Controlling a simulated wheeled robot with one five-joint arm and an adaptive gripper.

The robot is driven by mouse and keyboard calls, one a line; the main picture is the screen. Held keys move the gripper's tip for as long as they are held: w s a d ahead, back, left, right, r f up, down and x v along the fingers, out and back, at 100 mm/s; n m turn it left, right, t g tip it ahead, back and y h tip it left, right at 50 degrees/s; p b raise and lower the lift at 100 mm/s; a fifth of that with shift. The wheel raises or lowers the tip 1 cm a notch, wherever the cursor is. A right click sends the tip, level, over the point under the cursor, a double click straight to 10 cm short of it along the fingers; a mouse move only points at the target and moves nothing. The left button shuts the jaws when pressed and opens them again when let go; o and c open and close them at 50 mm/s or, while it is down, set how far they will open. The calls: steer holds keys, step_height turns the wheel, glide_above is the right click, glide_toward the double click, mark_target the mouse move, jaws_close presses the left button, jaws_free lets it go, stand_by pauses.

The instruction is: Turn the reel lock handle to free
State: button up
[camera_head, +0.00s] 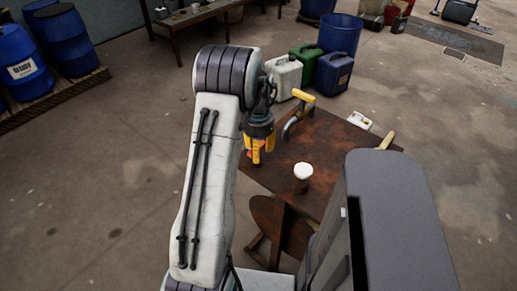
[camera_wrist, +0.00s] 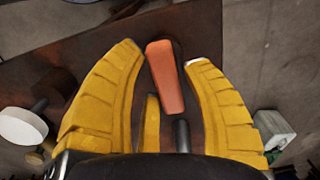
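An orange-red handle (camera_wrist: 165,76), which looks like the reel lock handle, lies between the yellow fingers of my gripper (camera_wrist: 164,54) in the wrist view. Dark floor or table shows in a gap on each side of it, so the fingers are around it but not closed on it. In the head view my gripper (camera_head: 257,157) points down at the left edge of a rusty brown table (camera_head: 325,145). A bit of orange shows between the fingers there. The handle's base and pivot are hidden by the gripper.
On the table are a yellow-gripped grey crank (camera_head: 300,103) behind my gripper and a white-topped knob (camera_head: 302,171) to its right. A pale yellow lever (camera_head: 388,140) is at the far right edge. Jerrycans (camera_head: 285,77) stand behind.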

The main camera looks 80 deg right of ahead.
steer(key=shift+o, duration=1.2)
steer(key=shift+r, duration=0.15)
step_height(320, 180, up, 12)
stand_by(0.5)
